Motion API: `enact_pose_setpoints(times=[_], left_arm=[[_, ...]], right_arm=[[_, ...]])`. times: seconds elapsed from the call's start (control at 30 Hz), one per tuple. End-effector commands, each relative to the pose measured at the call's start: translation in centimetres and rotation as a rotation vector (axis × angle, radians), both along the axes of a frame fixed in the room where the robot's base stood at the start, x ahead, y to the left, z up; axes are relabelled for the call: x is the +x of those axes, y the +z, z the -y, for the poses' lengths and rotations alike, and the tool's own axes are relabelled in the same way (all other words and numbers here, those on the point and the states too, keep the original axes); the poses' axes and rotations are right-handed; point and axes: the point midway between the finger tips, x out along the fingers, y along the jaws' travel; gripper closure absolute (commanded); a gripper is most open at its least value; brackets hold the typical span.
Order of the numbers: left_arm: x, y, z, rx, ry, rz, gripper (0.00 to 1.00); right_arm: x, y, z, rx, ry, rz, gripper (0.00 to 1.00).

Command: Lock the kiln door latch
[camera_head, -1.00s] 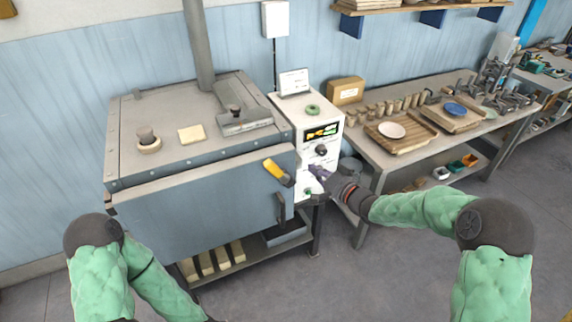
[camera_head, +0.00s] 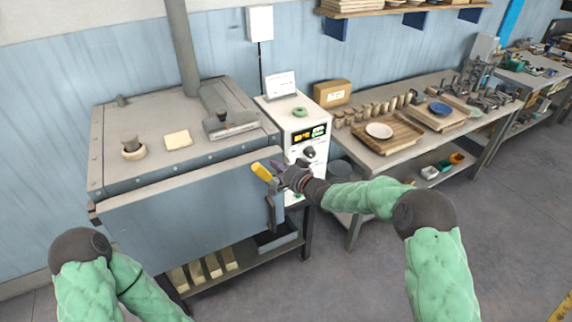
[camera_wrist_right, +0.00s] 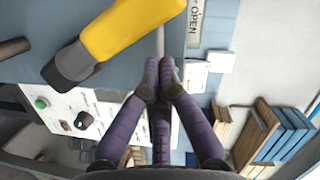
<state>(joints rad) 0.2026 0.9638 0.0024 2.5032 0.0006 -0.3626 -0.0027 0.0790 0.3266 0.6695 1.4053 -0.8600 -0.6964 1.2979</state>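The kiln (camera_head: 200,205) is a grey box with its front door flat against the body. The yellow latch handle (camera_head: 262,171) sits at the door's upper right corner, tilted down to the right. In the right wrist view the handle (camera_wrist_right: 130,28) is large at the upper left, with a dark grey end. My right gripper (camera_head: 280,170) is just right of the handle. Its purple fingers (camera_wrist_right: 160,78) have their tips drawn together with nothing between them, and appear apart from the handle in the wrist view. My left gripper is out of frame.
A dark upright bracket (camera_head: 271,212) is at the door's right edge. The white control box (camera_head: 300,125) stands right of the kiln. A table (camera_head: 375,158) with wooden trays and cups is farther right. An "OPEN" label (camera_wrist_right: 196,22) shows in the wrist view.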

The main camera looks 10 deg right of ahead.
Motion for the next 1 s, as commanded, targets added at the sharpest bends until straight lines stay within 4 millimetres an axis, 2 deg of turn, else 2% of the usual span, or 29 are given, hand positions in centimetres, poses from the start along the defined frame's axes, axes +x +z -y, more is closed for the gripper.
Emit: enact_pose_setpoints(times=[0.2, 1.0], left_arm=[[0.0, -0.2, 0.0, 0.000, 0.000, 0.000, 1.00], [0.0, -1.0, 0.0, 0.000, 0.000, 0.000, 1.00]], right_arm=[[-0.3, -0.6, -0.8, 0.000, -0.001, 0.000, 1.00], [-0.5, -0.6, -1.6, -0.075, 0.000, 0.025, 1.00]])
